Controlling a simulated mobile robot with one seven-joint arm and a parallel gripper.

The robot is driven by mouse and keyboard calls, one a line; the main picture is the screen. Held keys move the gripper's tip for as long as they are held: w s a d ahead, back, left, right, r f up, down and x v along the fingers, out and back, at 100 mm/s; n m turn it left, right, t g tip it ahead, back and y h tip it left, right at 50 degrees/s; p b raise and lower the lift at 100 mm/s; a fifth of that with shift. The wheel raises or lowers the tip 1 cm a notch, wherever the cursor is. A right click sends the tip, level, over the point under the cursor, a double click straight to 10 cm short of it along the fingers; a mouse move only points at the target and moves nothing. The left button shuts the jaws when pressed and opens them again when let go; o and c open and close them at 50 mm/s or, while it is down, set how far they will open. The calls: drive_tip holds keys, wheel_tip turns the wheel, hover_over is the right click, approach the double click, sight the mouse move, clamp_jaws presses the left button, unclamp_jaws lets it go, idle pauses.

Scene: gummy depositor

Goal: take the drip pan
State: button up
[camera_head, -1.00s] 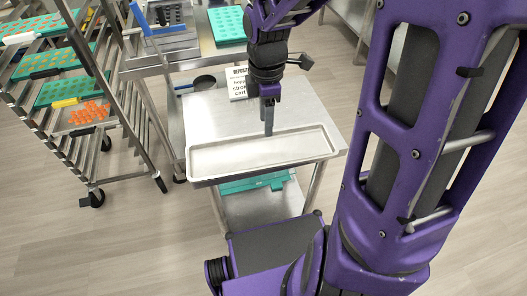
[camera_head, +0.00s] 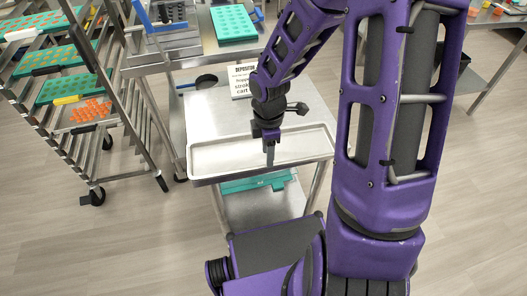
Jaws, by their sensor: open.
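The drip pan (camera_head: 222,160) is a shallow, pale metal tray with a raised rim. It lies along the front edge of a steel cart top (camera_head: 205,115) and looks empty. My gripper (camera_head: 270,160) points down over the pan, right of its middle, with the fingertips at or just above the pan. Seen edge-on, the fingers overlap, so the gap between them is hidden. I see no grip on the pan. Whether the fingertips touch it I cannot tell.
A sign (camera_head: 241,82) stands on the cart behind my gripper. Teal trays (camera_head: 255,182) lie on the shelf below. A wheeled rack (camera_head: 85,110) with teal molds stands at left. A depositor table (camera_head: 160,50) is behind. Open floor lies at front left.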

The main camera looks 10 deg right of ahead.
wheel_tip(320, 180, down, 4)
drive_tip(key=shift+f+b, duration=0.15)
drive_tip(key=shift+b, duration=0.4)
clamp_jaws()
idle(1.0)
